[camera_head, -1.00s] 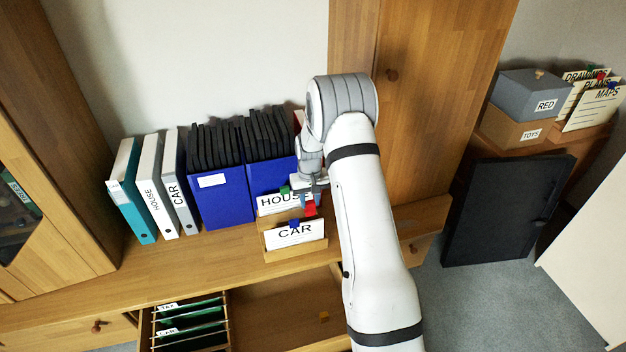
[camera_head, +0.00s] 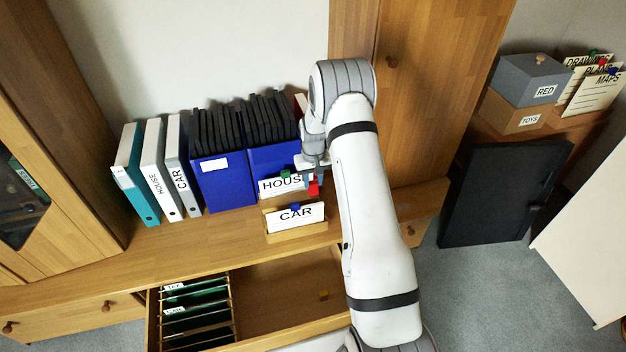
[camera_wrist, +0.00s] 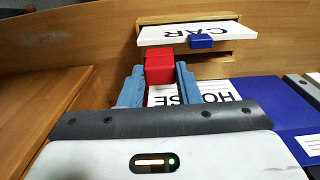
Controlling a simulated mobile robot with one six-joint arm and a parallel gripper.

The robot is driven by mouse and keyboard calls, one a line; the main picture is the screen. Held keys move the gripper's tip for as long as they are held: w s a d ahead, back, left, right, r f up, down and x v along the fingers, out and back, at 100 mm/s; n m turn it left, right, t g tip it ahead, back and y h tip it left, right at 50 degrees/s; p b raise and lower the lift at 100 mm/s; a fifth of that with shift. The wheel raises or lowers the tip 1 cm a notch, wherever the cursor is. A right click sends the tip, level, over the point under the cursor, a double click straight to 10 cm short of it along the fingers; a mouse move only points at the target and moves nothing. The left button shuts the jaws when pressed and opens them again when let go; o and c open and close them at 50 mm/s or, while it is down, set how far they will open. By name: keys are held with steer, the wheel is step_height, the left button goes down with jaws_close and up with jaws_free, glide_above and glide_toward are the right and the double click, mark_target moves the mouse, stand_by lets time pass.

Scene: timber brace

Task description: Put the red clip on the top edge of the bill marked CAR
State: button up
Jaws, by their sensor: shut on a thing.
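The red clip (camera_head: 313,188) is held between the fingertips of my gripper (camera_head: 309,178), which is shut on it. In the wrist view the red clip (camera_wrist: 159,67) sits between the two blue-grey fingers (camera_wrist: 158,86). The white bill marked CAR (camera_head: 308,214) stands in the front wooden holder, with a blue clip (camera_head: 295,206) on its top edge. In the wrist view the CAR bill (camera_wrist: 170,34) appears upside down beyond the red clip, apparently apart from it. The blue clip (camera_wrist: 201,41) lies right of the red clip there.
The HOUSE bill (camera_head: 270,187) with a green clip (camera_head: 285,173) stands just behind the CAR holder (camera_head: 285,237), close to my gripper. Blue file boxes (camera_head: 222,190) and upright binders (camera_head: 153,170) stand to the left. An open drawer (camera_head: 285,290) is below the worktop.

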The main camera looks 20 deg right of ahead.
mark_target(313, 189)
steer(key=shift+f+b, duration=1.55)
steer(key=shift+f, duration=1)
steer(key=shift+b, duration=0.4)
steer(key=shift+f+b, duration=1.3)
steer(key=shift+f, duration=0.45)
steer(key=o, duration=1.2)
steer(key=shift+o, duration=0.3)
steer(key=o, duration=0.4)
steer(key=shift+r, duration=0.1)
